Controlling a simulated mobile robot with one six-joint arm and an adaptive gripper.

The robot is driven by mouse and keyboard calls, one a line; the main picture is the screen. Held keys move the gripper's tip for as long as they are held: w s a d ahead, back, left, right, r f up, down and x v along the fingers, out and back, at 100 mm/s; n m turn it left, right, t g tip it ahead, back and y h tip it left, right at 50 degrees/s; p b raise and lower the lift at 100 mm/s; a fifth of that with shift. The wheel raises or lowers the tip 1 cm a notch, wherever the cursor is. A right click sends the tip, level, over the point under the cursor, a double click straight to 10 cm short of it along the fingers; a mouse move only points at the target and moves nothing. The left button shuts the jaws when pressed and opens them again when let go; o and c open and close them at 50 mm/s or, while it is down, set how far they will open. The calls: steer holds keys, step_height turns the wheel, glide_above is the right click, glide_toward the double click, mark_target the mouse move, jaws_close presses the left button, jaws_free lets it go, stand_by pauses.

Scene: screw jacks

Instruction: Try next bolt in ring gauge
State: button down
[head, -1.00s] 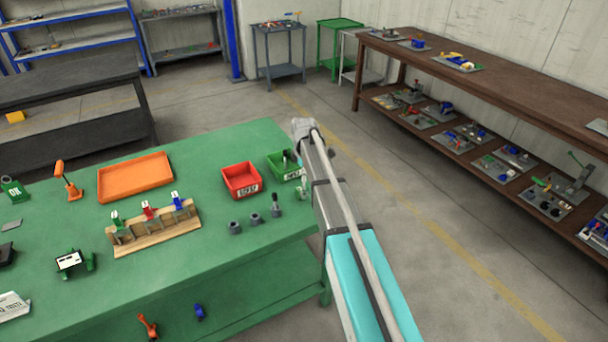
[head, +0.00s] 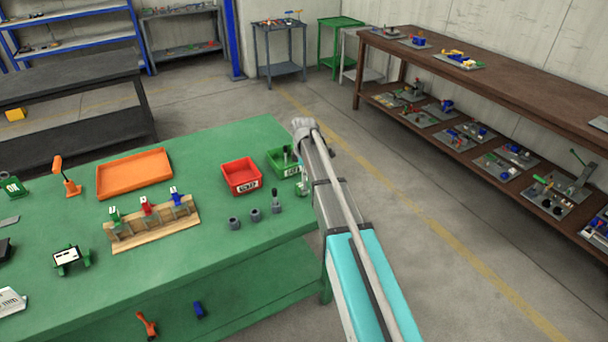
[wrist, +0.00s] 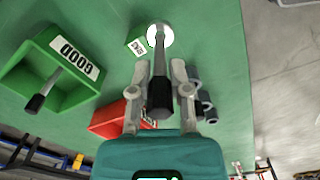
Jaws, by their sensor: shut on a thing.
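My gripper (wrist: 159,70) is shut on a bolt (wrist: 160,85) with a black head and a grey shank. The shank points at a round white ring gauge (wrist: 165,33), which stands by a small green labelled block (wrist: 136,46). The shank's tip overlaps the gauge; I cannot tell whether it is inside. A green bin marked GOOD (wrist: 40,77) holds one bolt (wrist: 42,93); this bin also shows in the head view (head: 278,167). Another bolt (head: 275,192) stands in the rightmost grey holder (head: 277,207). In the head view my arm partly hides the gauge area.
A red bin (head: 241,177) stands left of the green bin. Two other grey holders (head: 255,215) look empty. A wooden rack (head: 152,225) and an orange tray (head: 134,173) are further left on the green table (head: 215,265). Its right edge is close to my arm.

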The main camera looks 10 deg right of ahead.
mark_target(304, 189)
steer(key=shift+f+b, duration=1.9)
steer(key=shift+f, duration=0.1)
steer(key=shift+r, duration=0.2)
stand_by(0.6)
steer(key=shift+r+p, duration=3.1)
steer(key=shift+p, duration=0.2)
steer(key=shift+d, duration=0.1)
